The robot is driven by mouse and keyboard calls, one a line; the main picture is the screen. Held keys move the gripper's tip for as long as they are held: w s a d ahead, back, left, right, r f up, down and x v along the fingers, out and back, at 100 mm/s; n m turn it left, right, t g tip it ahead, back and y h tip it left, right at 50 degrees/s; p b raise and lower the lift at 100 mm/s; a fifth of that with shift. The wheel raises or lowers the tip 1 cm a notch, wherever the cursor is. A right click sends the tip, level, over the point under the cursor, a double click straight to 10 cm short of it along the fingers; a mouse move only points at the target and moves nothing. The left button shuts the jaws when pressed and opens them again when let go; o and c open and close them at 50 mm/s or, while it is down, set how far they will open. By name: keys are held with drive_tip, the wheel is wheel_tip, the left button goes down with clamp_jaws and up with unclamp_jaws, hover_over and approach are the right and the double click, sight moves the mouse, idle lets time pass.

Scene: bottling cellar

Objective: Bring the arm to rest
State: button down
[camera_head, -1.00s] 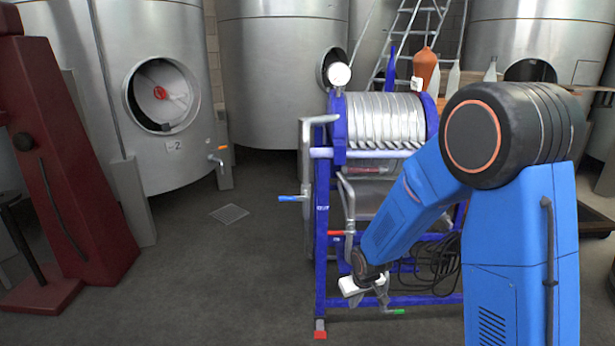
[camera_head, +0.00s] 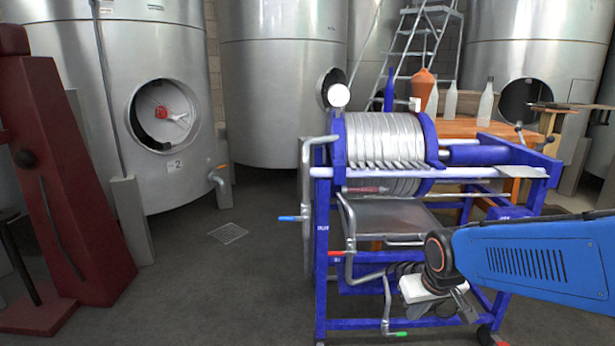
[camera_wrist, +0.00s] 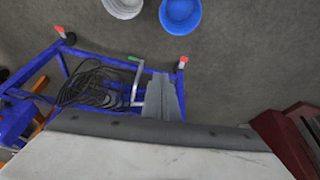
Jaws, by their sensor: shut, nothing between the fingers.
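My arm is the blue one entering from the right edge of the head view, its forearm nearly level and in front of the blue-framed plate filter. My gripper (camera_head: 466,308) hangs at the arm's end beside a white block-shaped hand, in front of the filter's lower frame. In the wrist view my gripper's grey fingers (camera_wrist: 163,98) lie together, with nothing between them, above the blue frame. I cannot tell whether the gripper touches the frame.
The plate filter (camera_head: 385,140) stands close ahead, with pipes and levers sticking out. Steel tanks (camera_head: 280,80) line the back. A dark red machine (camera_head: 65,170) is at left. A blue bucket (camera_wrist: 180,14) and a pale bucket (camera_wrist: 123,6) stand on the floor. Floor at centre left is clear.

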drive_tip(key=s+d+r, duration=0.1)
drive_tip(key=s+r, duration=0.2)
drive_tip(key=s, duration=0.5)
drive_tip(key=s+d+r+m, duration=0.1)
drive_tip(key=s+d+r, duration=0.1)
drive_tip(key=s, duration=0.6)
drive_tip(key=shift+s+d+r+m+t, duration=0.3)
drive_tip(key=shift+s+r, duration=0.1)
drive_tip(key=shift+r, duration=0.15)
drive_tip(key=shift+w, duration=0.15)
